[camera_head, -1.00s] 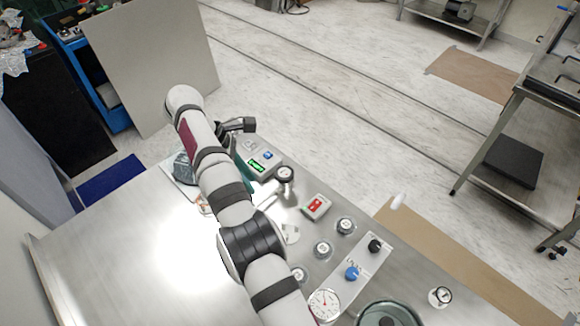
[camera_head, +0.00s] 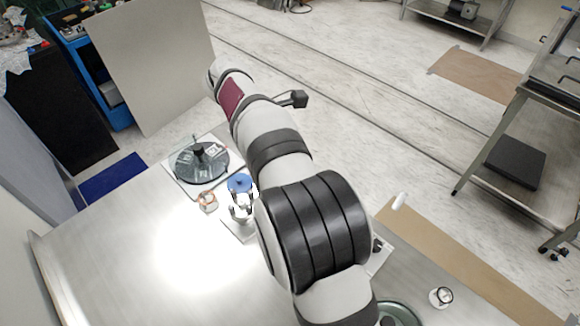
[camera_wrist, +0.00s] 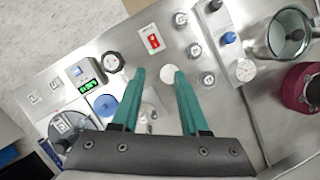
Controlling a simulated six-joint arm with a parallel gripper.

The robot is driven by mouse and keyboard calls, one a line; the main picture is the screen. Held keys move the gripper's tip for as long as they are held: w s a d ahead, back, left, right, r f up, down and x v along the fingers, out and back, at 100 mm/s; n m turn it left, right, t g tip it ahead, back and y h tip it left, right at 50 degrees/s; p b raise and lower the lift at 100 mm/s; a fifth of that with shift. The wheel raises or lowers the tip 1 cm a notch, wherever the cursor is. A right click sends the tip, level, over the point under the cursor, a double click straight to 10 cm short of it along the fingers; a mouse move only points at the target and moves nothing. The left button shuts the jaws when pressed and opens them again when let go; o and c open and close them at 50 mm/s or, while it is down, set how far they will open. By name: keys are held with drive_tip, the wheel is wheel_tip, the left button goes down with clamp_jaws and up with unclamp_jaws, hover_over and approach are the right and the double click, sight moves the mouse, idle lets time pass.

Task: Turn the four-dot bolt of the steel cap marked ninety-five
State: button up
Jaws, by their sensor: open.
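My gripper (camera_wrist: 159,74) shows in the wrist view with its two teal fingers apart and nothing clearly held between them. A pale round disc (camera_wrist: 169,72) lies beyond the right fingertip, and shiny metal shows between the fingers. Several small round steel pieces with dark or pale tops stand farther off, such as one near the red switch (camera_wrist: 193,50) and one nearer the gauge (camera_wrist: 207,79). I cannot read the number ninety-five or make out a four-dot bolt on any of them. In the head view my arm hides most of these pieces; the fingers are not clear there.
A blue round part (camera_wrist: 105,105) lies left of the fingers, near a box with a green display (camera_wrist: 89,86). A red switch box (camera_wrist: 152,39), a dial gauge (camera_wrist: 245,70), a glass-walled vessel (camera_wrist: 288,35) and a maroon ring (camera_wrist: 297,88) stand around. The table's left front (camera_head: 120,255) is bare.

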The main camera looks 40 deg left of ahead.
drive_tip(key=s+a+r+n+y, duration=0.1)
drive_tip(key=s+a+n+y, duration=0.15)
drive_tip(key=s+n, duration=0.25)
drive_tip(key=s+a+r+n+y, duration=0.1)
drive_tip(key=s+a+r+n, duration=0.15)
drive_tip(key=s+n, duration=0.35)
drive_tip(key=shift+m+t, duration=0.3)
drive_tip(key=x, duration=1)
drive_tip(key=a+x, duration=0.1)
drive_tip(key=x, duration=0.4)
drive_tip(key=shift+w+a+f, duration=0.15)
drive_tip(key=shift+w+f, duration=0.05)
drive_tip(key=shift+f, duration=0.25)
clamp_jaws()
